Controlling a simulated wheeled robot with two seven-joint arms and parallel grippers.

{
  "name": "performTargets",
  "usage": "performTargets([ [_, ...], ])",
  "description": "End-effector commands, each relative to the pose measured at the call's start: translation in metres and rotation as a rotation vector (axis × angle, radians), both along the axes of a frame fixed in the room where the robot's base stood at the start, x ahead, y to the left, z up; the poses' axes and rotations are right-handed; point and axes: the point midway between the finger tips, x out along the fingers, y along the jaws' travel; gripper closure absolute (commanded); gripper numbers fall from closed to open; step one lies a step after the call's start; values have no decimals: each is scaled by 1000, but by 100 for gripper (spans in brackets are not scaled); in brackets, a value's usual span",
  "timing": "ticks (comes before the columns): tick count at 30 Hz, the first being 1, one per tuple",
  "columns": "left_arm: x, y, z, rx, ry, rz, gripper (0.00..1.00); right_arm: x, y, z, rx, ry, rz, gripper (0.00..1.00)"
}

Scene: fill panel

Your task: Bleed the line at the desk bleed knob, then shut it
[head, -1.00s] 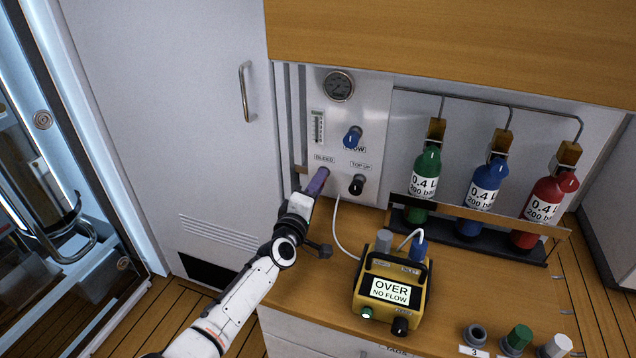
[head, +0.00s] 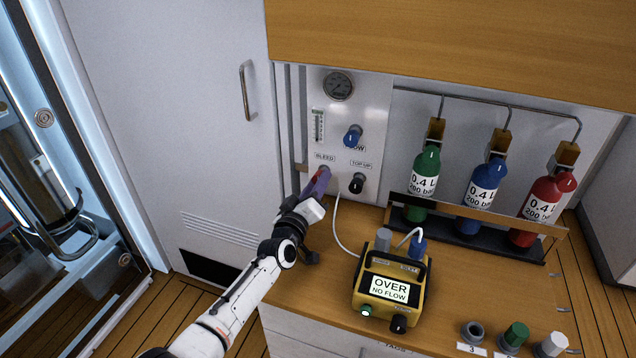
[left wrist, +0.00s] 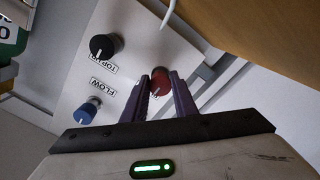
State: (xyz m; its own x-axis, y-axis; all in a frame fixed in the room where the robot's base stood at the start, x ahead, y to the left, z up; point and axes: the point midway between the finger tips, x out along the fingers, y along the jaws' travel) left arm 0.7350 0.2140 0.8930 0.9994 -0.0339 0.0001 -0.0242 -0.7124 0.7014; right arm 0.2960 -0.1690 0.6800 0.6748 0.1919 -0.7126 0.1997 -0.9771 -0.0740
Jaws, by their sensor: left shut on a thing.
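The bleed knob is red and sits on the white panel (head: 375,105) under the BLEED label. In the head view it is mostly hidden behind my left gripper (head: 318,182), with a little red (head: 316,184) showing. In the left wrist view the red bleed knob (left wrist: 161,80) is between the two purple fingers of my left gripper (left wrist: 161,95). The fingers are shut on it, and its white mark points down between them. My right gripper is not in view.
A blue FLOW knob (head: 352,136) and a black TOP UP knob (head: 357,183) are close by on the panel. A yellow meter (head: 391,290) reading OVER, NO FLOW stands on the desk with a hose. Green (head: 426,172), blue (head: 486,184) and red (head: 546,206) bottles stand right.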

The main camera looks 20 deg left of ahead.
Motion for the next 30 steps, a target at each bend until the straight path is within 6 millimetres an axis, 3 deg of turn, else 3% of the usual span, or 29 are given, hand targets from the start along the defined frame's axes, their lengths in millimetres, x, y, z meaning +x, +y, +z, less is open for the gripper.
performTargets([
  [12,-1,-1,-3,11,5,-2,97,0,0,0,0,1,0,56],
  [13,-1,-1,-3,11,5,-2,71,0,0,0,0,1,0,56],
  [16,-1,0,-2,10,4,-1,57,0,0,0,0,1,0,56],
  [25,-1,0,-1,8,1,0,57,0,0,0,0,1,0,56],
  [30,-15,0,-1,6,1,-1,57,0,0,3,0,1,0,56],
])
